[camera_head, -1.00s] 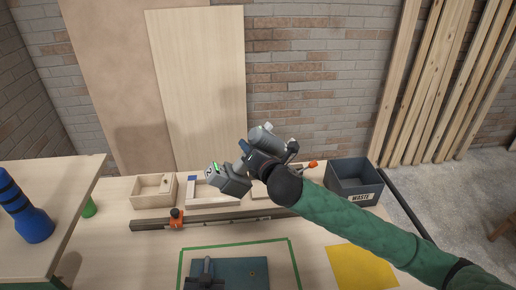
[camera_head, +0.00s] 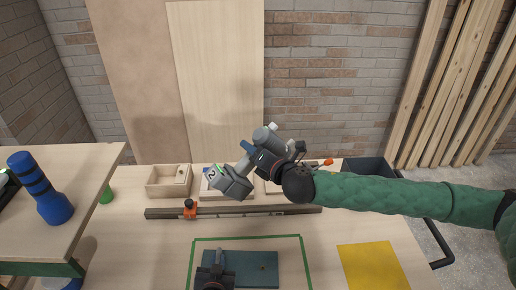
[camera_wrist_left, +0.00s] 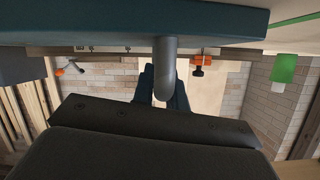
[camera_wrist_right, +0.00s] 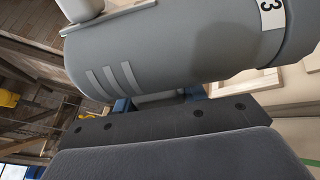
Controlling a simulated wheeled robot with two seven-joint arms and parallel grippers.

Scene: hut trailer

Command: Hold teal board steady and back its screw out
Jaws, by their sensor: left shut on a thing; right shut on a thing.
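The teal board (camera_head: 262,258) lies flat inside a green taped outline on the bench, and its edge spans the top of the left wrist view (camera_wrist_left: 90,22). A small copper-coloured screw (camera_head: 263,267) shows on the board, right of its middle. My left gripper (camera_head: 217,264) is at the board's left part, shut on its grey handle (camera_wrist_left: 165,65). My right gripper (camera_head: 259,160) is shut on a grey power driver (camera_head: 232,182), held above the bench behind the board. The driver also fills much of the right wrist view (camera_wrist_right: 190,50). Its bit is not clearly visible.
A dark rail (camera_head: 160,214) with an orange clamp (camera_head: 190,210) runs behind the board. A wooden box (camera_head: 160,190) and a dark bin (camera_head: 365,170) stand at the back. A yellow sheet (camera_head: 370,268) lies right.

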